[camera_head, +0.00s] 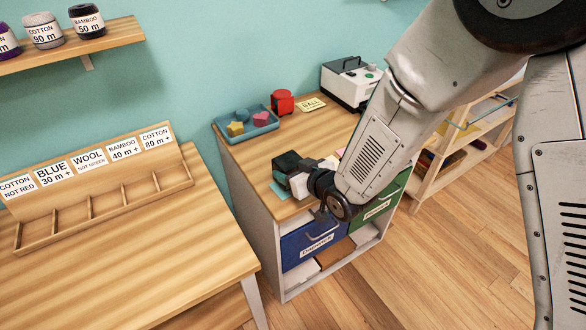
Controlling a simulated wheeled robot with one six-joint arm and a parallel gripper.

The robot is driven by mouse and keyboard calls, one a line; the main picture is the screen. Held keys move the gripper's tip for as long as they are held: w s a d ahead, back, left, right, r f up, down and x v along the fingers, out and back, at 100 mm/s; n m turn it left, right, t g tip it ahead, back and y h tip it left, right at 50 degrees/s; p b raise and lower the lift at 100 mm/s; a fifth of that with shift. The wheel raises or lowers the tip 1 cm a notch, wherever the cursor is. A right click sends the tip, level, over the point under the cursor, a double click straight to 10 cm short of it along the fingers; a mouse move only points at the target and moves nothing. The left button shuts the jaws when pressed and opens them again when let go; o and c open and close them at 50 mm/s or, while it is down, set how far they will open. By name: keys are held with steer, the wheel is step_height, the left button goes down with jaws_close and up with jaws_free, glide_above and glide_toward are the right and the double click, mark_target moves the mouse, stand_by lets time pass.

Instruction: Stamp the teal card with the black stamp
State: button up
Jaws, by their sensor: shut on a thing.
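My gripper (290,176) is low over the cabinet top, near its front left part. It is shut on a dark block that looks like the black stamp (285,161). The fingers and the block overlap in this view. The teal card (278,191) lies on the cabinet top just under and beside my gripper, and only a corner of it shows. I cannot tell whether the stamp touches the card.
A blue tray (222,129) with coloured pieces, a red object (283,101), a "BALL" card (312,104) and a white-and-black machine (347,84) stand behind. A wooden table (130,245) with a labelled sorter is left. Drawers (314,240) are below.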

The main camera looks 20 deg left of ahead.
steer(key=shift+f, duration=0.75)
stand_by(0.5)
steer(key=shift+r, duration=3.05)
